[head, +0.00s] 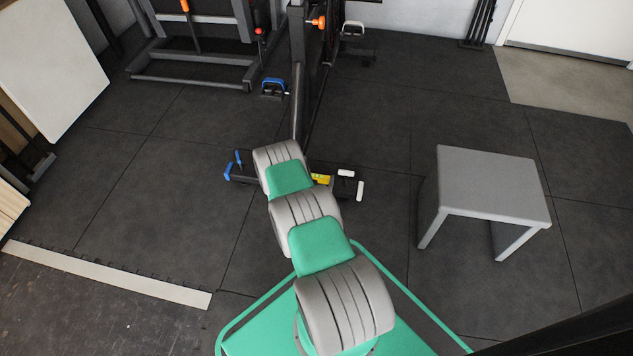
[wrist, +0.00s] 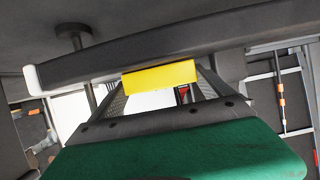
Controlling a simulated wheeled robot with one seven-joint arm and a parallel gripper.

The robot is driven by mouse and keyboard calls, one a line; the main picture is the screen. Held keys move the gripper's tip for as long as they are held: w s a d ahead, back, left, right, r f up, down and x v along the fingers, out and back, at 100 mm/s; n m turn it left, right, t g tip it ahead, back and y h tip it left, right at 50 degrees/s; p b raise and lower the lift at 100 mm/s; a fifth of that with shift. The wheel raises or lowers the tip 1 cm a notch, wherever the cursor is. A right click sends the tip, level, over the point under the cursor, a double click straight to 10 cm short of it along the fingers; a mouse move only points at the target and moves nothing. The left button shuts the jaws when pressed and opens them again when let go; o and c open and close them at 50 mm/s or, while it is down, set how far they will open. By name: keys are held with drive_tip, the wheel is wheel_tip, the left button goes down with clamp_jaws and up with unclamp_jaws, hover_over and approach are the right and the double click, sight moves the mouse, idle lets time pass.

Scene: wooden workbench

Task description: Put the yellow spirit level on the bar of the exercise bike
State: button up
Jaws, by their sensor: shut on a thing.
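The yellow spirit level (head: 321,179) shows in the head view as a small patch just right of my arm, close to the low bar of the exercise bike. In the wrist view the level (wrist: 160,75) lies crosswise at the end of my gripper (wrist: 160,84), which is shut on it. The long dark bar (wrist: 225,43) with a pale end cap passes right behind the level there. I cannot tell whether the level touches the bar. The exercise bike (head: 298,75) stands ahead, its lower part partly hidden by my arm. My gripper is hidden in the head view.
A grey stool-like table (head: 487,180) stands to the right on dark floor mats. A rack frame (head: 195,50) is at the back left. A pale board (head: 50,65) stands at the far left. Floor between bike and table is clear.

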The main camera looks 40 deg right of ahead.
drive_tip(key=o, duration=1.1)
drive_tip(key=p+v, duration=0.5)
drive_tip(key=v, duration=0.7)
drive_tip(key=w+a+r+m+g+y, duration=0.1)
drive_tip(key=w+a+r+g, duration=0.15)
drive_tip(key=r, duration=0.75)
drive_tip(key=w+a+r+g+y, duration=0.2)
drive_tip(key=w+r, duration=0.1)
drive_tip(key=r, duration=0.8)
drive_tip(key=s+a+r+n+y, duration=0.2)
drive_tip(key=s+a+r+n, duration=0.1)
drive_tip(key=s+a+r, duration=0.3)
drive_tip(key=s+a+r+n+g+y, duration=0.1)
drive_tip(key=s+a+r+n+y, duration=0.2)
drive_tip(key=s+a+r, duration=0.3)
drive_tip(key=s+a+r+n+g+y, duration=0.1)
drive_tip(key=s+a+r+n+y, duration=0.2)
drive_tip(key=a, duration=0.8)
drive_tip(key=shift+s+r+n, duration=0.6)
drive_tip(key=shift+s+r, duration=0.2)
drive_tip(key=shift+r, duration=0.25)
drive_tip(key=shift+s+r+n, duration=0.6)
drive_tip(key=shift+s+r, duration=0.15)
drive_tip(key=shift+r, duration=0.35)
